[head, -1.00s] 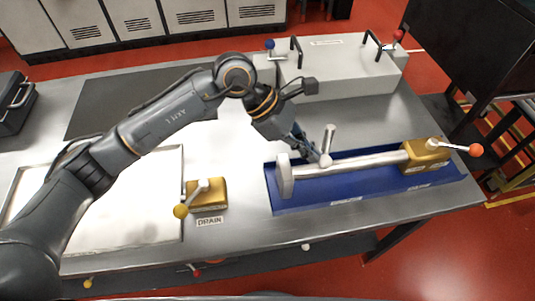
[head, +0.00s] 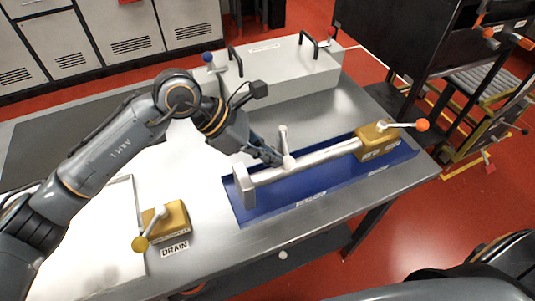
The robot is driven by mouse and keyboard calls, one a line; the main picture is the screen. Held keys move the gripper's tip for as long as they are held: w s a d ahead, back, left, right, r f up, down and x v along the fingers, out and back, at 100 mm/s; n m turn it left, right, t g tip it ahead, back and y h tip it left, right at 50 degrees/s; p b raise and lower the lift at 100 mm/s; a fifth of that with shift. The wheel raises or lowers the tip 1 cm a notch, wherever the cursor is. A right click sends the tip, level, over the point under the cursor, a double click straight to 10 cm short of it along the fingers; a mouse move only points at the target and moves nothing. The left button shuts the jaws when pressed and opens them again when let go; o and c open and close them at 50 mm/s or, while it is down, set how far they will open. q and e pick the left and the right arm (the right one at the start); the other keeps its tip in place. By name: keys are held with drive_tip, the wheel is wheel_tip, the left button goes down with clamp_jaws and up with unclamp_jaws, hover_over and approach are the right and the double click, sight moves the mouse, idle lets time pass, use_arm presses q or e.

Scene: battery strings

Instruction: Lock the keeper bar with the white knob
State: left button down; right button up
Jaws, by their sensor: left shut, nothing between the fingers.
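A small white knob (head: 283,255) shows below the front edge of the table; the bar or mount behind it is dark and I cannot make it out. A pale bar (head: 310,161) lies along the blue tray (head: 330,191) on the table, with a short upright handle (head: 284,141) near its left part. A brass block with an orange-knobbed lever (head: 408,124) is at the bar's right end. My left gripper (head: 274,158) is shut and empty beside the foot of the upright handle; I cannot tell whether it touches. My right gripper is out of view.
A brass drain block (head: 170,221) with a yellow-knobbed lever stands at the table's front left. A grey box (head: 285,75) with black handles is at the back. Black racks (head: 440,45) stand at the right. Red floor (head: 400,240) is open in front of the table.

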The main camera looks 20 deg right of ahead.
use_arm(q)
drive_tip(key=v, duration=1.2)
drive_tip(key=shift+a, duration=0.1)
